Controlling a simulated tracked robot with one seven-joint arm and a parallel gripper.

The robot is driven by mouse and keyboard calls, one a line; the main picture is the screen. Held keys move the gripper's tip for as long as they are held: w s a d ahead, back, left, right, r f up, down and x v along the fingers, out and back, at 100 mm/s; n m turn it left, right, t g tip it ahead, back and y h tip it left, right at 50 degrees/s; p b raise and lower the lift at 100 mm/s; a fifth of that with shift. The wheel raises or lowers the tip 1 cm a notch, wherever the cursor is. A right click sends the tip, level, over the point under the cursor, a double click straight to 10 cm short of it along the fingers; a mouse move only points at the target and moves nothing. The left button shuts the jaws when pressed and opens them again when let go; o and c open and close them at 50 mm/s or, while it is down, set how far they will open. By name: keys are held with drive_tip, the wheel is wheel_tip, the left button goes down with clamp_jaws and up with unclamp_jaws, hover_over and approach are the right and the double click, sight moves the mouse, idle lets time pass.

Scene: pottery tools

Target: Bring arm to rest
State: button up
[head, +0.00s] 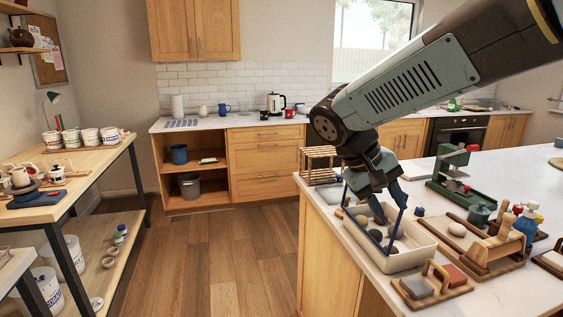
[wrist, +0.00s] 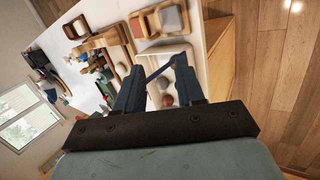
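My gripper (head: 369,224) hangs from the bent arm, pointing down over a pale tray (head: 410,262) at the near left end of the island counter. In the wrist view its two dark blue fingers (wrist: 158,70) stand apart, so it is open. A thin dark blue bar (wrist: 159,71) runs slantwise between the fingertips; I cannot tell whether it is part of the gripper or a separate thing. Rounded lumps (head: 393,250) lie in the tray below. The fingers hide part of the tray, and their height above it is unclear.
The island counter (head: 520,290) holds a wooden caddy (head: 497,254), a blue bottle (head: 526,222), a green press (head: 452,170) and a small wooden rack (head: 318,162). A block holder (head: 434,284) stands in front of the tray. The wooden floor (head: 215,265) to the left is clear.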

drive_tip(key=s+d+r+m+t+y, duration=0.1)
drive_tip(key=s+d+t+y, duration=0.1)
drive_tip(key=s+t+y, duration=0.3)
drive_tip(key=shift+s+d+r+m+y, duration=0.35)
drive_tip(key=shift+s+y, duration=0.35)
drive_tip(key=shift+s, duration=0.7)
